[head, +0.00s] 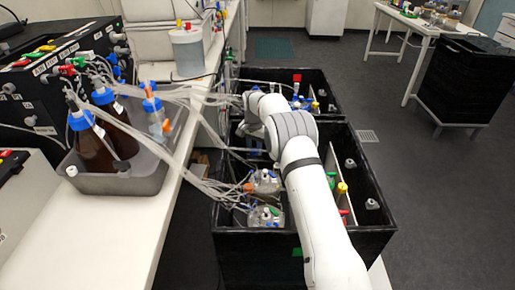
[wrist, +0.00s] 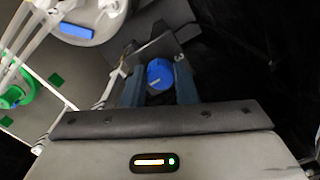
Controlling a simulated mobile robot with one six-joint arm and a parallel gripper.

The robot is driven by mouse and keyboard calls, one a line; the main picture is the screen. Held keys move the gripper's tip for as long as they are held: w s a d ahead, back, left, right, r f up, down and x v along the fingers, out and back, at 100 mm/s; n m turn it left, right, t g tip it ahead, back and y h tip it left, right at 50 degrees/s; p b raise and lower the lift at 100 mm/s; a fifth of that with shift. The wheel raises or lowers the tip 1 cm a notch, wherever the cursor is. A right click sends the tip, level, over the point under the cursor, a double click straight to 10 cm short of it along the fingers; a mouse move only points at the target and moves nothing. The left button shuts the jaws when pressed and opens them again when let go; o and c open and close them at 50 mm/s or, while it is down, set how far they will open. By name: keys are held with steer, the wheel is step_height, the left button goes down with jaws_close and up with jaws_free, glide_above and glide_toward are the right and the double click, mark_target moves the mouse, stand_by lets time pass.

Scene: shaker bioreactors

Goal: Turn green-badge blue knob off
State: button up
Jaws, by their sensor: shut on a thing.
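In the wrist view my gripper (wrist: 159,82) is shut on a blue knob (wrist: 160,72), with one dark finger on each side of it. A grey bracket-like plate lies just beyond the knob. A green square badge (wrist: 56,79) shows on the pale surface to the left. In the head view my white arm reaches into the black open box (head: 353,255), which has a green badge (head: 297,252) on its front. I cannot tell the knob's turn angle.
Clear tubes run from the white bench (head: 130,235) into the box. Bottles with blue caps (head: 80,121) stand in a grey tray (head: 140,184) on the bench. Another black box with a red badge (head: 297,77) is behind. In the wrist view, a green ring-shaped part (wrist: 15,95) is at left.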

mark_target(254, 150)
steer(key=shift+w+r, duration=0.2)
steer(key=shift+r, duration=0.1)
steer(key=o, duration=1)
steer(key=shift+f, duration=0.2)
steer(key=shift+s, duration=0.1)
step_height(254, 150, up, 8)
steer(key=shift+f, duration=0.15)
